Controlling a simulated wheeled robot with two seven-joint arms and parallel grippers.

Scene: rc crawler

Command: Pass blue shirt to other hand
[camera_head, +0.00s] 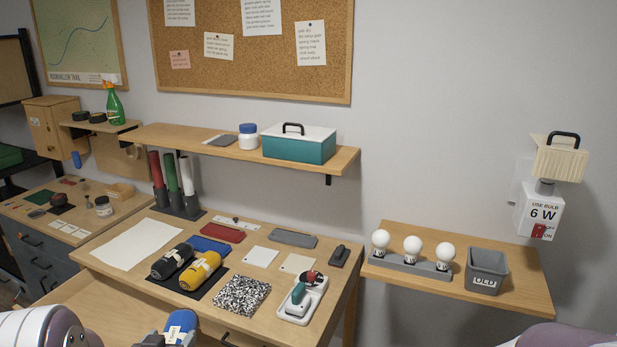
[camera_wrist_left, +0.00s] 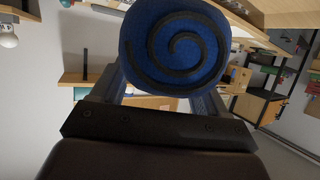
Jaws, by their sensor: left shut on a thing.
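The blue shirt (camera_head: 181,325) is a tight roll with a pale label, at the bottom edge of the head view. In the left wrist view its round end (camera_wrist_left: 175,45) shows as a blue and dark spiral. My left gripper (camera_head: 158,338) is shut on the roll and holds it up near the front of the desk. In the left wrist view its two fingers (camera_wrist_left: 160,90) reach to either side of the roll. My right gripper is out of view.
A black roll (camera_head: 172,261) and a yellow roll (camera_head: 201,270) lie on a dark mat on the desk (camera_head: 262,318). A speckled notebook (camera_head: 241,295) and a white tray with a teal-handled item (camera_head: 301,301) are nearby. A shelf with a teal box (camera_head: 298,148) overhangs behind.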

